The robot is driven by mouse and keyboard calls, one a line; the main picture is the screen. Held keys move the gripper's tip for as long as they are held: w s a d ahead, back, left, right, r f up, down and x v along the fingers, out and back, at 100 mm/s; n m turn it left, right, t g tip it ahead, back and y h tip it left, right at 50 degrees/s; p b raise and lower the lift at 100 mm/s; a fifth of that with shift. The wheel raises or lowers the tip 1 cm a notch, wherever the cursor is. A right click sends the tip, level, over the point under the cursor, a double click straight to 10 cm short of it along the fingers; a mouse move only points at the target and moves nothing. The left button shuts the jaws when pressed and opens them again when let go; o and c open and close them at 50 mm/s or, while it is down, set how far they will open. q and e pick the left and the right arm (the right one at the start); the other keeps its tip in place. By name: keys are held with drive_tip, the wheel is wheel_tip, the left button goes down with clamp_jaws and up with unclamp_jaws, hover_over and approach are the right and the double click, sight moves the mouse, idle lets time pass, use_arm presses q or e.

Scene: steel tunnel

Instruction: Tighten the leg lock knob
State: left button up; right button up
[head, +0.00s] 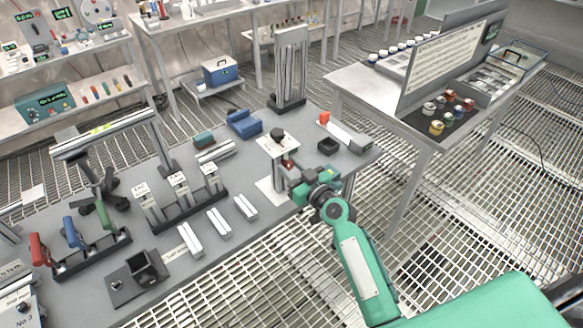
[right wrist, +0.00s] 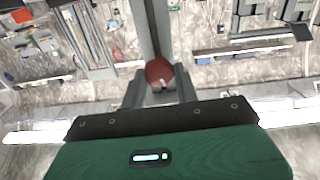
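The leg lock knob (right wrist: 160,71) is a round red knob on a grey upright post (right wrist: 155,28) in the right wrist view. In the head view the red knob (head: 288,163) shows small below a white top plate (head: 275,146) with a black knob on it, and my gripper partly hides that stand. My right gripper (head: 293,176) is at the stand's right side. In the right wrist view its grey fingers (right wrist: 160,84) lie on either side of the red knob, very close to it. Whether they press on it is not clear. My left gripper is out of view.
The grey bench (head: 265,228) holds several pale bars, a rack of white-labelled blocks (head: 178,198), a blue clamp-like block (head: 244,123) and a tall slotted metal column (head: 290,68). A black tray (head: 328,145) sits right of the stand. A second table (head: 365,92) stands behind right.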

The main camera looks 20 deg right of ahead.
drive_tip(key=shift+c, duration=1.4)
drive_tip(key=shift+m, duration=0.3)
drive_tip(key=m, duration=0.4)
drive_tip(key=shift+d, duration=0.1)
drive_tip(key=m+p, duration=0.1)
drive_tip(key=m, duration=0.4)
drive_tip(key=shift+d+m, duration=0.1)
drive_tip(key=shift+m, duration=0.3)
drive_tip(key=m, duration=0.5)
drive_tip(key=shift+w+f+p, duration=0.1)
drive_tip(key=shift+p, duration=0.3)
drive_tip(key=m+p, duration=0.1)
drive_tip(key=m, duration=0.5)
drive_tip(key=shift+f, duration=0.2)
drive_tip(key=shift+m, duration=0.3)
